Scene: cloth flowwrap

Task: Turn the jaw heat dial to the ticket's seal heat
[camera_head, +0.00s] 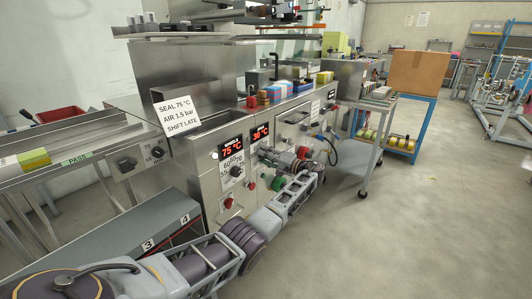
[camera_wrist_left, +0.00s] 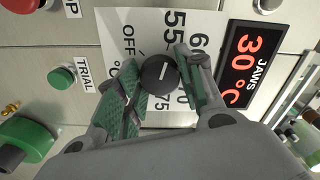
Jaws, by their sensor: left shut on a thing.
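The ticket (camera_head: 180,115) on the machine's front reads SEAL 75 °C, AIR 1.5 bar, SHIFT LATE. My left gripper (camera_head: 265,154) reaches the panel below the red 30 °C display (camera_head: 260,133). In the left wrist view my left gripper (camera_wrist_left: 158,78) is shut on the black jaw heat dial (camera_wrist_left: 158,72), with one green-padded finger on each side. The JAWS display (camera_wrist_left: 248,66) reads 30 °C. My right gripper is out of view.
Another dial (camera_head: 236,171) sits under a display (camera_head: 232,148) reading 75 °C. A green TRIAL button (camera_wrist_left: 62,77), a larger green knob (camera_wrist_left: 28,138) and a red button (camera_wrist_left: 20,4) are near the gripper. A cart (camera_head: 372,135) stands right; the floor there is open.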

